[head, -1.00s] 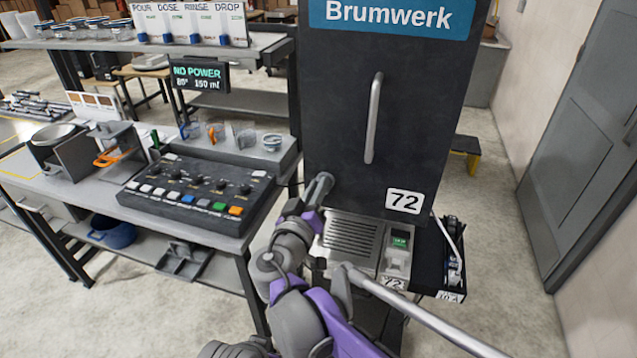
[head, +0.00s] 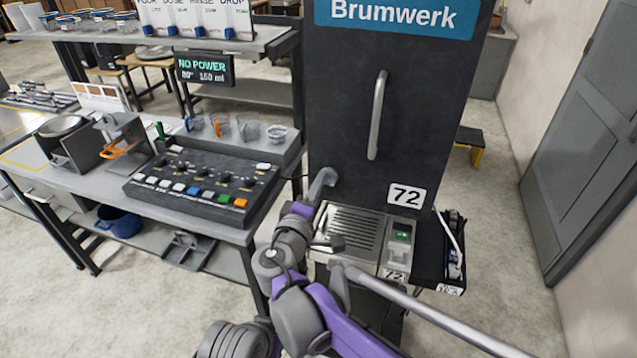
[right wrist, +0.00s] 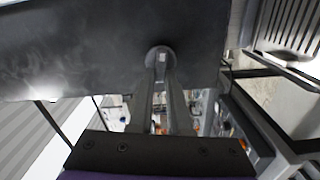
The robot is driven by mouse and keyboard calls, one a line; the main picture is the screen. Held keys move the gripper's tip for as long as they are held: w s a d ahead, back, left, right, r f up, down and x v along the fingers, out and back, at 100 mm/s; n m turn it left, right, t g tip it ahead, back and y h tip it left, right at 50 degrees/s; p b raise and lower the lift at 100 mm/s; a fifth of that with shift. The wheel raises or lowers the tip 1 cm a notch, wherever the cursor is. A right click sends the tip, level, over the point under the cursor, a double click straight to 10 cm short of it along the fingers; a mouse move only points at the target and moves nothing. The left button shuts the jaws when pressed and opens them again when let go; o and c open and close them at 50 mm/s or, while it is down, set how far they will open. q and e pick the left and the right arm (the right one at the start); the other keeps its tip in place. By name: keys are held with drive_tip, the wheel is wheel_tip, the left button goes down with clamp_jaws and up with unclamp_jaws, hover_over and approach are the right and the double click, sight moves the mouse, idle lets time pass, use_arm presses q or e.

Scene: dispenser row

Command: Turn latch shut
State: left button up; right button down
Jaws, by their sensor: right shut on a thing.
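The latch (head: 325,177) is a grey lever at the lower left of the dark Brumwerk cabinet door (head: 375,70). My right gripper (head: 308,205) reaches it from the front and is shut on it; the wrist and the fingers hide part of the lever. In the right wrist view both fingers (right wrist: 158,98) close in on the latch's round grey hub (right wrist: 160,58) on the dark door panel. The lever's exact angle is hard to read behind the fingers. My left gripper is not in view.
A slotted metal drip tray (head: 350,232) and a green switch (head: 402,236) sit below the door. A vertical door handle (head: 377,115) stands above the latch. A bench with a button panel (head: 200,186) is at the left, and open floor lies at the right.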

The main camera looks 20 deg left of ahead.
drive_tip(key=shift+f+n, duration=0.1)
drive_tip(key=shift+n, duration=0.9)
drive_tip(key=c, duration=0.9)
unclamp_jaws()
drive_tip(key=shift+o, duration=0.2)
drive_tip(key=shift+s, duration=0.1)
